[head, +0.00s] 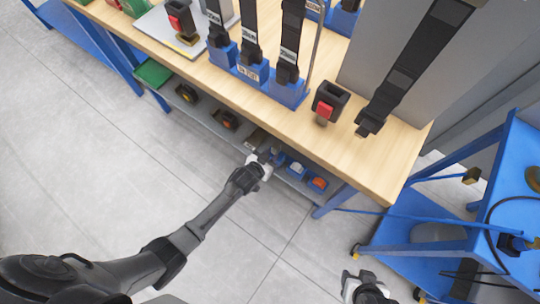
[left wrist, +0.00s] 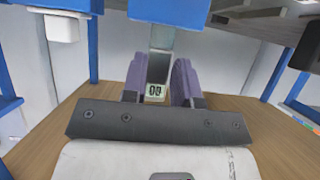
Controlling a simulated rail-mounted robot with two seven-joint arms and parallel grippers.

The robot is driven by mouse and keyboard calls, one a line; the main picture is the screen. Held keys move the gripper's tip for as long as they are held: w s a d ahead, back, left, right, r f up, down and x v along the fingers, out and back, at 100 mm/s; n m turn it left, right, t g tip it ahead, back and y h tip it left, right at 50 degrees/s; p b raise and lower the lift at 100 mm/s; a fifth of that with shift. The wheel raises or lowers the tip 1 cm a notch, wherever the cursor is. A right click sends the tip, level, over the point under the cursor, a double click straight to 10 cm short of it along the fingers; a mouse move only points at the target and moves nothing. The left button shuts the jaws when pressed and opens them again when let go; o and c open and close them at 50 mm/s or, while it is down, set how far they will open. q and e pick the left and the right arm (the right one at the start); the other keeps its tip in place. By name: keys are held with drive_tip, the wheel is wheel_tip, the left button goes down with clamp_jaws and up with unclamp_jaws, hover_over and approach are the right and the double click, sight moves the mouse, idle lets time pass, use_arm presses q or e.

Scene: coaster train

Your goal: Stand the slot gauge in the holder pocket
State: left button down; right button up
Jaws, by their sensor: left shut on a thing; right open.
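My left gripper (head: 264,163) is low in front of the workbench, by the edge of its lower shelf. In the left wrist view its two purple fingers (left wrist: 170,82) are shut on a narrow grey and dark piece with a small pale label (left wrist: 154,91), apparently the slot gauge. Most of that piece is hidden by the fingers and the gripper body. A blue block (left wrist: 170,10) shows beyond it; I cannot tell whether they touch. I cannot pick out the holder pocket for certain. My right gripper (head: 365,286) is open and empty above the floor at the bottom of the head view.
The wooden workbench (head: 375,165) carries blue stands (head: 288,92) with upright black straps, and a black buckle with a red button (head: 327,103). Small blue bins (head: 317,184) sit on the lower shelf. A blue cart (head: 425,235) stands at right. The floor (head: 130,185) at left is clear.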

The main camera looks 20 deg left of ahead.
use_arm(q)
drive_tip(key=shift+f+b, duration=0.4)
drive_tip(key=shift+f, duration=0.2)
drive_tip(key=shift+r, duration=0.1)
drive_tip(key=c, duration=0.9)
unclamp_jaws()
drive_tip(key=shift+o, duration=0.5)
drive_tip(key=shift+s+a+r+p, duration=0.1)
drive_tip(key=shift+s+r+p, duration=0.05)
drive_tip(key=shift+s+p, duration=0.25)
drive_tip(key=p+v, duration=0.5)
drive_tip(key=v, duration=0.8)
